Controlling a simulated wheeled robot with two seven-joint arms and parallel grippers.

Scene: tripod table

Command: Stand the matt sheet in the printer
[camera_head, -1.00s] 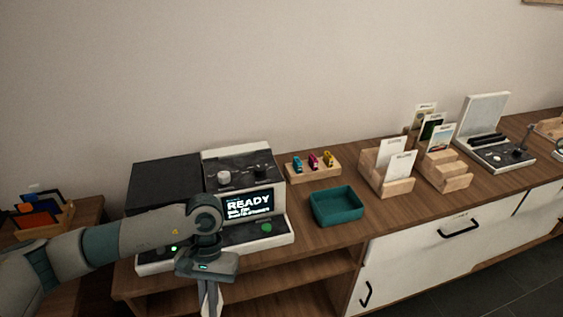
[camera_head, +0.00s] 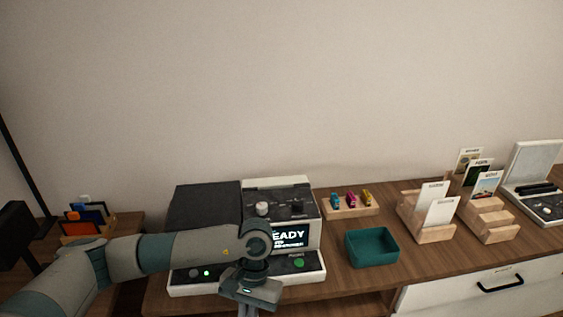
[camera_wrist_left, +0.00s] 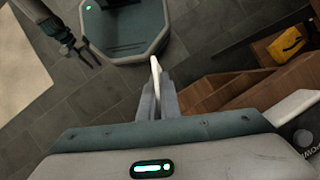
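The printer (camera_head: 278,210) stands on the wooden counter, with a black part at its left and a lit screen (camera_head: 288,237). The screen's text ends in "EADY"; my left arm hides its start. My left gripper (camera_head: 246,311) is in front of the printer, pointing down, its fingertips cut off by the picture's bottom edge. In the left wrist view my left gripper (camera_wrist_left: 157,92) is shut on a thin white sheet (camera_wrist_left: 155,68), seen edge-on. Its print and finish cannot be read. My right gripper (camera_wrist_left: 84,56) shows at upper left there, fingers apart and empty, away from the counter.
A teal tray (camera_head: 372,248) and a wooden block with small coloured cartridges (camera_head: 351,207) are right of the printer. Wooden racks (camera_head: 428,228) with upright cards stand farther right, near a white open-lidded device (camera_head: 536,185). A lower shelf with coloured folders (camera_head: 86,220) is at left.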

